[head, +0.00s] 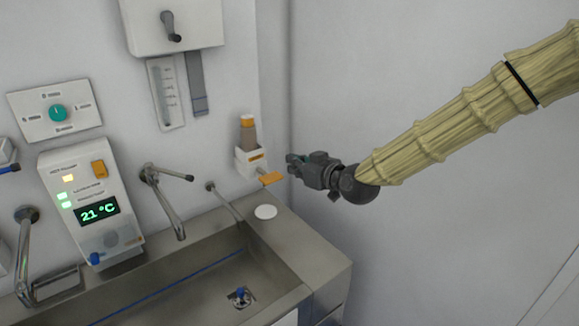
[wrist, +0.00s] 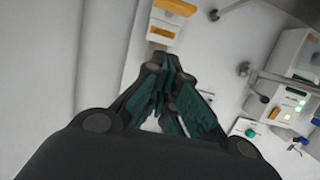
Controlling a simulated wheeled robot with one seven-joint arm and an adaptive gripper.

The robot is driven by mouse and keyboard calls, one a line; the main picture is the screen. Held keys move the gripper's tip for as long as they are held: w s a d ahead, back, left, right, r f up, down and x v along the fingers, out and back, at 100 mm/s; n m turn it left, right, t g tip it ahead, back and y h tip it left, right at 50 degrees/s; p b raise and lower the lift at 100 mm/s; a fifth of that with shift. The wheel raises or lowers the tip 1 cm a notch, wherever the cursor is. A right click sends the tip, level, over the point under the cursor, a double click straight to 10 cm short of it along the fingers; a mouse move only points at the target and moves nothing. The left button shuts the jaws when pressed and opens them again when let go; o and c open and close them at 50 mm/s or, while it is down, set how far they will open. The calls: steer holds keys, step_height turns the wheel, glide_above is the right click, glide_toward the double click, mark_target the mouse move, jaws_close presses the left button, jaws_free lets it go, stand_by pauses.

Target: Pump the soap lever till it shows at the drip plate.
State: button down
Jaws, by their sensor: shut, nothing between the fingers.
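The soap dispenser (head: 247,158) is a white wall holder with a brown, orange-capped bottle (head: 248,131). Its orange lever (head: 271,178) sticks out low at the front. The drip plate (head: 265,212) is a plain white disc on the counter below the lever, with no soap visible on it. My gripper (head: 290,160) is shut and empty, just right of the dispenser and a little above lever height, apart from the lever in the head view. In the wrist view the closed fingers (wrist: 165,78) point toward the dispenser.
A steel sink (head: 205,285) lies below and left. Wall taps (head: 168,200) and a thin spout (head: 225,202) stand left of the drip plate. A temperature panel (head: 90,200) is farther left. The wall right of the dispenser is bare.

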steer(key=shift+s+d, duration=0.1)
steer(key=shift+s, duration=0.05)
steer(key=p, duration=0.5)
glide_above(266, 174)
steer(key=s+d, duration=0.3)
steer(key=s, duration=0.1)
steer(key=shift+f, duration=1.75)
steer(key=shift+w+f+p, duration=0.15)
steer(key=shift+f+p, duration=0.1)
steer(key=shift+f, duration=0.45)
steer(key=shift+w+f+p, duration=0.15)
steer(key=shift+f+p, duration=0.1)
steer(key=shift+f, duration=0.45)
steer(key=shift+d, duration=0.1)
steer(key=shift+f, duration=0.1)
